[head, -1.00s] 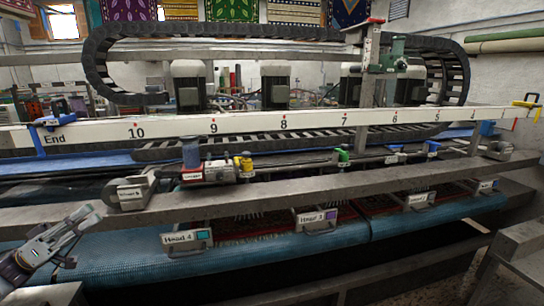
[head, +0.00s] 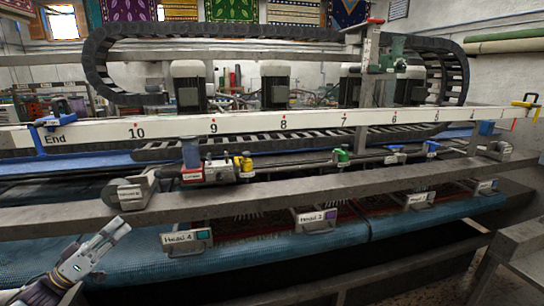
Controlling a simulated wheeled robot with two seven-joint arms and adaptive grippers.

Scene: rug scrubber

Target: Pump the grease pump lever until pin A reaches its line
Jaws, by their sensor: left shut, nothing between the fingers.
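My left gripper (head: 118,228) is at the lower left of the head view, in front of the blue belt. It is shut and empty, pointing up and to the right, apart from the machine. A small pump unit (head: 222,170) with a dark blue cylinder (head: 191,152) and a yellow fitting (head: 243,164) sits on the rail in the middle; it may be the grease pump, but its label is too small to read surely. A lever and pin A are not clearly distinguishable. My right gripper is not in view.
A grey front beam (head: 300,190) crosses the machine. Below it are the blue belt (head: 270,250) and boxes marked Head 4 (head: 186,237) and Head 3 (head: 316,217). A numbered white rail (head: 300,122) runs behind. A grey bench (head: 525,250) stands at right.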

